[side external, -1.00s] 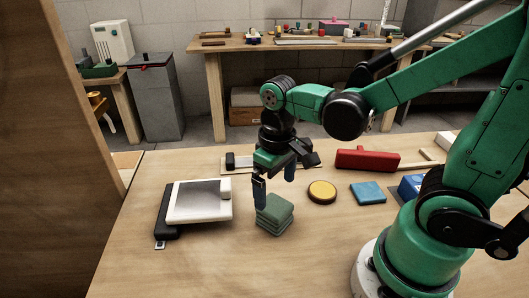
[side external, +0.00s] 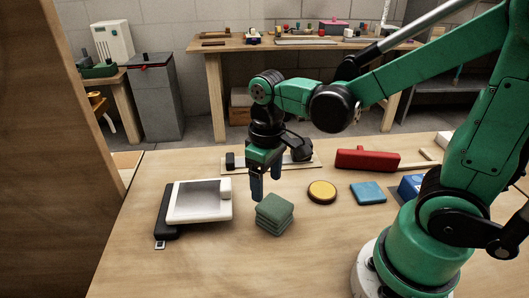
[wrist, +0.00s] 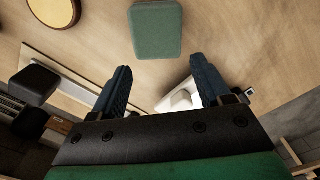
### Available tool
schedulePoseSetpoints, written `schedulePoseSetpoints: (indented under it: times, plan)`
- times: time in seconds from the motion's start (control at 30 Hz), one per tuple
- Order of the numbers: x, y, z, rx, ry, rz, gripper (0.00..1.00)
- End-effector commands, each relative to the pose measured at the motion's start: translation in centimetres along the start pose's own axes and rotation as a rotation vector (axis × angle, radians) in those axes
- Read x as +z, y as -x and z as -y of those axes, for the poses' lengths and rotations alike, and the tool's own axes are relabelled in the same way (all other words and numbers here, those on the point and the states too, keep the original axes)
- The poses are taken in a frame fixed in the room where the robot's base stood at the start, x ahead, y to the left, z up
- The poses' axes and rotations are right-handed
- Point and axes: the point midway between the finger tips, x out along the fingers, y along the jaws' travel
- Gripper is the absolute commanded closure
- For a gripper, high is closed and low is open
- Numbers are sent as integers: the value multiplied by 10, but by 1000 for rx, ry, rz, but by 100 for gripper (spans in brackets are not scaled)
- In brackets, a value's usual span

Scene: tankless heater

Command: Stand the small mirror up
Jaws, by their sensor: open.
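The small mirror (side external: 198,200) has a white frame and a grey face. It lies low and nearly flat at the left of the table, with a black bar along its left side. Part of its white frame (wrist: 183,98) shows by the right finger in the wrist view, and the finger hides some of it. My gripper (side external: 266,186) is open and empty, pointing down above the table. It is to the right of the mirror, apart from it, and just behind a stack of green pads (side external: 274,214).
The green stack also shows in the wrist view (wrist: 156,30). A yellow disc (side external: 321,192), a blue pad (side external: 368,193) and a red tool (side external: 366,160) lie to the right. A board with black parts (side external: 231,163) lies behind my gripper. The table's front left is clear.

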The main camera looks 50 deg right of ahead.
Motion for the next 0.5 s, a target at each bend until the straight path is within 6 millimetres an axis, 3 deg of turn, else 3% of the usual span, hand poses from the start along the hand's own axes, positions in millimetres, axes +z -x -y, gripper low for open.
schedulePoseSetpoints:
  times: [0.1, 0.23, 0.37, 0.5]
  plan:
    - [-38, 10, 6, 0, 270, -1, 29]
    - [-71, 16, 13, 0, 534, -1, 29]
    - [-84, 14, 17, 0, 655, -1, 29]
    - [-84, -1, 17, 0, 663, -1, 29]
